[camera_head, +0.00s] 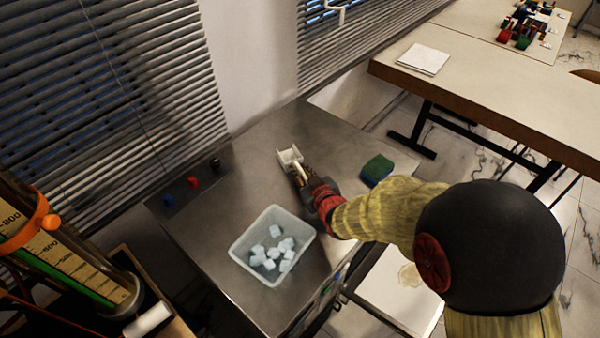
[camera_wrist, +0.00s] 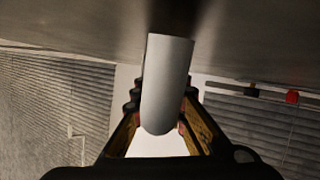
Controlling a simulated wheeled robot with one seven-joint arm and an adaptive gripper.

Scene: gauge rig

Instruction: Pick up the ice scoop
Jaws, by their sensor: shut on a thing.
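The ice scoop (camera_head: 289,156) is white, at the back of the steel counter, with its wide end pointing away from my arm. My gripper (camera_head: 300,175) is shut on its handle. In the wrist view the pale rounded handle (camera_wrist: 167,85) stands between the two fingers of my gripper (camera_wrist: 162,118). The fingers hide part of the scoop in the head view. I cannot tell whether the scoop touches the counter or hangs just above it.
A clear bin (camera_head: 245,243) of ice cubes stands on the counter (camera_head: 215,215), left of my arm. Small red (camera_head: 193,182) and black (camera_head: 215,163) knobs sit along the left edge. Window blinds (camera_head: 120,90) rise behind.

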